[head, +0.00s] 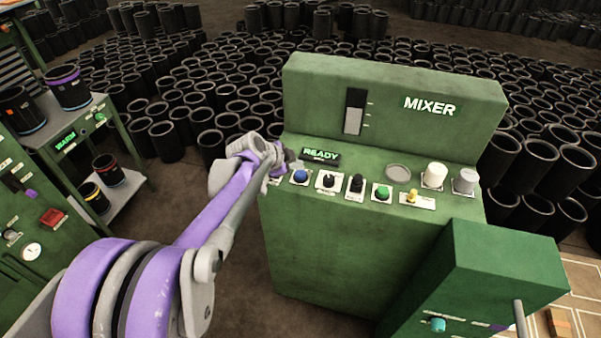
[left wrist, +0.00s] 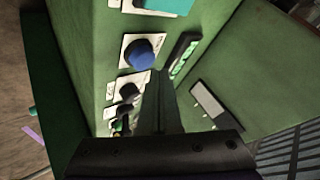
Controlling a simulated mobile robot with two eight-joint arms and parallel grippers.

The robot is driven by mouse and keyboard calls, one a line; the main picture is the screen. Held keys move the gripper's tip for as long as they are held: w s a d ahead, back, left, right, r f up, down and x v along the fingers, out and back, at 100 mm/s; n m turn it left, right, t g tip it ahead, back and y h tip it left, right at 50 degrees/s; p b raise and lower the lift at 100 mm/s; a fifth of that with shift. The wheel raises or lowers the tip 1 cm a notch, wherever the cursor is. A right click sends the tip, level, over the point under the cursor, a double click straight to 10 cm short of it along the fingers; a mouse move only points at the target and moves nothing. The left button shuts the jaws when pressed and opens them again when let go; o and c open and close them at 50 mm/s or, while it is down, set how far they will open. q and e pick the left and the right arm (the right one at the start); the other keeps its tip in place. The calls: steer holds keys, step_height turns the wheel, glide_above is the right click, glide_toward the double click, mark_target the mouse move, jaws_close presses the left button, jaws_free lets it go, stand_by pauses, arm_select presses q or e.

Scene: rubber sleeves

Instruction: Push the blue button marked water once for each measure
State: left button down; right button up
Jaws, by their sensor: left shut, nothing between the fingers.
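The blue button (head: 299,176) sits at the left of the control row on the green mixer (head: 330,230). It also shows in the left wrist view (left wrist: 139,54), on a white plate whose marking I cannot read. My left gripper (head: 289,160) is shut and empty, just above and left of the blue button in the head view. In the left wrist view its dark fingers (left wrist: 162,95) point towards the panel beside the button, seemingly apart from it. Another control plate (head: 275,182) is partly hidden by the gripper. My right gripper is not in view.
A lit READY display (head: 320,154) is just above the button. A black knob (head: 328,181), a black switch (head: 356,184), a green button (head: 382,192) and a yellow control (head: 412,196) follow to the right. A green cabinet (head: 490,265) stands front right. Many black sleeves fill the floor behind.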

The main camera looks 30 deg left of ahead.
mark_target(297, 174)
arm_select(q)
steer(key=shift+f, duration=0.1)
steer(key=shift+f, duration=0.35)
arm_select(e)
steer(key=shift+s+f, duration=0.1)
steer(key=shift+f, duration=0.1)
arm_select(q)
steer(key=shift+f+b, duration=0.35)
steer(key=shift+f, duration=0.1)
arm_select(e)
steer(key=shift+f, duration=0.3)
arm_select(q)
steer(key=shift+r, duration=0.15)
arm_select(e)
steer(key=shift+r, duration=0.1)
arm_select(q)
steer(key=shift+r+p, duration=0.55)
steer(key=shift+r, duration=0.15)
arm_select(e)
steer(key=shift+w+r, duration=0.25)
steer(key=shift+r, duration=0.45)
arm_select(q)
steer(key=shift+r, duration=0.1)
